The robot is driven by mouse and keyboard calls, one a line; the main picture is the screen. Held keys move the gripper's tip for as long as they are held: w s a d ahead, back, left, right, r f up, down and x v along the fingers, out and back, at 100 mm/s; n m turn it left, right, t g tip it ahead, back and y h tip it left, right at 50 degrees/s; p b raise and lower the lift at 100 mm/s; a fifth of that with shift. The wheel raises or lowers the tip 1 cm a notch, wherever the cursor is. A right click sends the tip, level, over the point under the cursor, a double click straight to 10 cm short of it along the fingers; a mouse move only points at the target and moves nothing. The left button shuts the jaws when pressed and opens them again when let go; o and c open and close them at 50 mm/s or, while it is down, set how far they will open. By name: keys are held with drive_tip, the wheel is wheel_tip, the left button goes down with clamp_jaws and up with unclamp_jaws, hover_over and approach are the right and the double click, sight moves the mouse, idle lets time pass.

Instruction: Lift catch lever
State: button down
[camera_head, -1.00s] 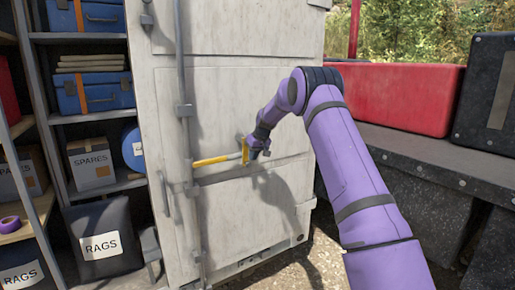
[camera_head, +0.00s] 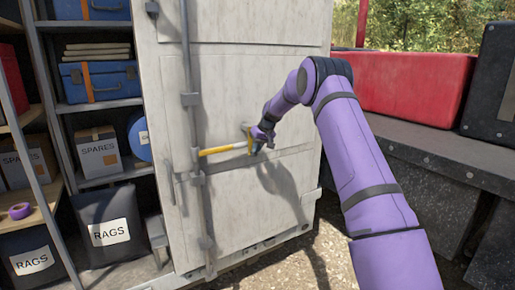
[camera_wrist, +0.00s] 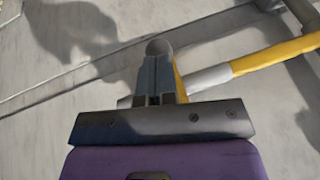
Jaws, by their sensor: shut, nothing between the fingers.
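A yellow lever handle (camera_head: 222,149) with a grey end runs roughly level across the pale grey door, out from the upright locking rod on the left. It also crosses the upper right of the wrist view (camera_wrist: 275,57). A short upright yellow piece (camera_head: 250,142) stands by its right end; only a sliver shows behind my fingers in the wrist view (camera_wrist: 180,85). My gripper (camera_head: 257,141) is at that right end, its fingers (camera_wrist: 157,72) shut together with nothing between them. Whether the fingers touch the yellow piece or the lever, I cannot tell.
The upright rod (camera_head: 187,80) runs along the grey door (camera_head: 240,80). Open shelves at left hold blue cases (camera_head: 100,81), a spares box (camera_head: 98,151) and a rags bin (camera_head: 108,231). A red box (camera_head: 410,85) sits on a dark ledge at right.

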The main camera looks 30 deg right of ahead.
sight(250, 147)
drive_tip(key=shift+a+y, duration=0.25)
drive_tip(key=shift+y, duration=0.25)
drive_tip(key=a+y, duration=0.1)
drive_tip(key=y, duration=0.1)
drive_tip(key=a+m+y, duration=0.1)
drive_tip(key=a+y, duration=0.1)
drive_tip(key=shift+s+r+y, duration=0.1)
drive_tip(key=shift+r+y, duration=0.1)
drive_tip(key=shift+y, duration=0.2)
drive_tip(key=a+r+m+t+y, duration=0.3)
drive_tip(key=r+y, duration=0.3)
drive_tip(key=y, duration=0.5)
drive_tip(key=shift+a+r+m+y, duration=0.15)
drive_tip(key=shift+a+m+y, duration=0.3)
drive_tip(key=shift+m, duration=0.25)
